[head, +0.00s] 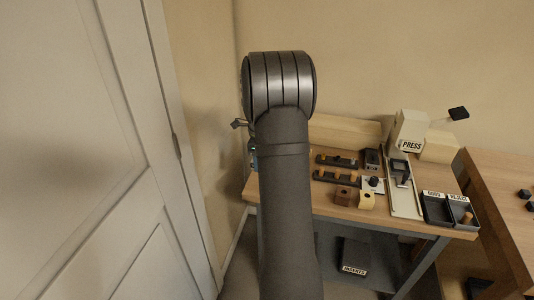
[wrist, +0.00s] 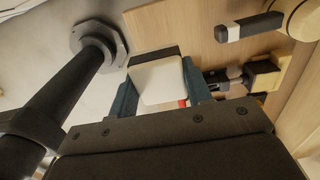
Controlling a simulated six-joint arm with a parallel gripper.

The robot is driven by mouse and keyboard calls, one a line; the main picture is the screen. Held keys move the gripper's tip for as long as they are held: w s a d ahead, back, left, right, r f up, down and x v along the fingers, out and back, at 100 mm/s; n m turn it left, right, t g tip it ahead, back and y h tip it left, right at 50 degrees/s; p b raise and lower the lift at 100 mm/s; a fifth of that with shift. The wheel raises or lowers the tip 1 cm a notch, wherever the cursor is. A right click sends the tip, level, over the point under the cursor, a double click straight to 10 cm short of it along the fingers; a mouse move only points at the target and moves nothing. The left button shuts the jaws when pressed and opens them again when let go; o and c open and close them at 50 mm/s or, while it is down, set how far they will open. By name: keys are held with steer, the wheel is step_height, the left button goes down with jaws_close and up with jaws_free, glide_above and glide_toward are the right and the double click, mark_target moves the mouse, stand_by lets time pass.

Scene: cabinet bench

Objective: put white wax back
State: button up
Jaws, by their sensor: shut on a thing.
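My gripper (wrist: 160,88) is shut on a pale, squarish block with a dark end, seen in the wrist view; this looks like the white wax (wrist: 160,82). One teal finger lies on each side of it. The block is close to the camera, with a wooden surface behind it; I cannot tell whether it touches anything. In the head view my arm hides the held block and most of the gripper.
In the head view the bench (head: 310,207) holds black racks (head: 337,177), a brown block (head: 343,195), a cream block (head: 366,200), a press (head: 408,133) and good/reject trays (head: 450,209). An inserts bin (head: 354,256) sits below. A white door (head: 100,160) stands left.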

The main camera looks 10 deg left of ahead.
steer(key=shift+f, duration=3.1)
steer(key=shift+f, duration=1.9)
stand_by(0.5)
steer(key=o, duration=1.2)
steer(key=shift+r, duration=0.1)
steer(key=shift+r, duration=3.45)
